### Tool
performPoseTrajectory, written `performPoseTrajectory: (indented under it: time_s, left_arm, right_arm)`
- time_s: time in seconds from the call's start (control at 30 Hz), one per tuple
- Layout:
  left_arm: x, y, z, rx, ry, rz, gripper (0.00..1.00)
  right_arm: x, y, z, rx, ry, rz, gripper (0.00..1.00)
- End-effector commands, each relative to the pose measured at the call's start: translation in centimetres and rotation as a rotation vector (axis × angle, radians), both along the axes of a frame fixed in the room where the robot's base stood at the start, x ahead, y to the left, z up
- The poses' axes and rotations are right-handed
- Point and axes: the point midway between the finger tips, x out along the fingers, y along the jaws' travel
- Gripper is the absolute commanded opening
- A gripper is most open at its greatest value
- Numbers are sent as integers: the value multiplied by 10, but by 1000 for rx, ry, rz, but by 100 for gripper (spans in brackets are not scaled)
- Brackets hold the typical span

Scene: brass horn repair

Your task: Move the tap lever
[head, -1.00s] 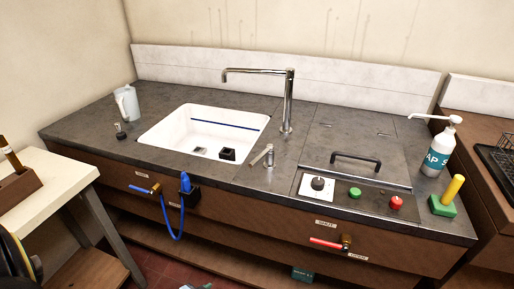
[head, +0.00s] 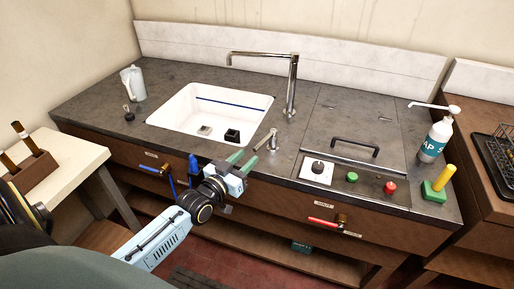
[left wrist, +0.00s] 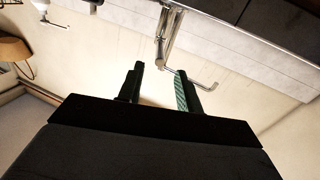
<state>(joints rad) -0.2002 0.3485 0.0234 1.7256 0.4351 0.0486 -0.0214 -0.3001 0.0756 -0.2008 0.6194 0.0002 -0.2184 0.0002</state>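The tap lever (head: 269,138) is a small chrome lever on a short base on the grey worktop, right of the white sink (head: 164,124). The tall chrome tap (head: 292,88) stands behind it, its spout pointing left over the sink. My left gripper (head: 243,161) is at the worktop's front edge, left of and nearer than the lever; its two green fingers are apart and empty, not touching it. In the left wrist view the open fingers (left wrist: 160,75) point toward chrome tap parts (left wrist: 170,38); which part is lever is hard to tell. My right gripper is not in view.
A panel right of the lever carries a black knob (head: 318,167), a green button (head: 352,177) and a red button (head: 390,187). A soap pump bottle (head: 436,138) stands at the right, a jug (head: 133,83) at the left. The worktop around the lever is clear.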

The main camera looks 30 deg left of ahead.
Motion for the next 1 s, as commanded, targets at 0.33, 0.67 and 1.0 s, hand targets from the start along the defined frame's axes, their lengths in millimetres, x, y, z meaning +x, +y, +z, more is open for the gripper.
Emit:
performPoseTrajectory:
  time_s: [0.33, 0.67, 1.0]
  left_arm:
    - [54, -2, -1, 0, 1, 0, 35]
    - [65, -2, 0, 0, 2, -1, 35]
    - [65, -2, 0, 1, 2, 0, 9]
  right_arm:
    - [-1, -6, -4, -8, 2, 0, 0]
    - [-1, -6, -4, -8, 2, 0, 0]
    - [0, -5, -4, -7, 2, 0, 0]
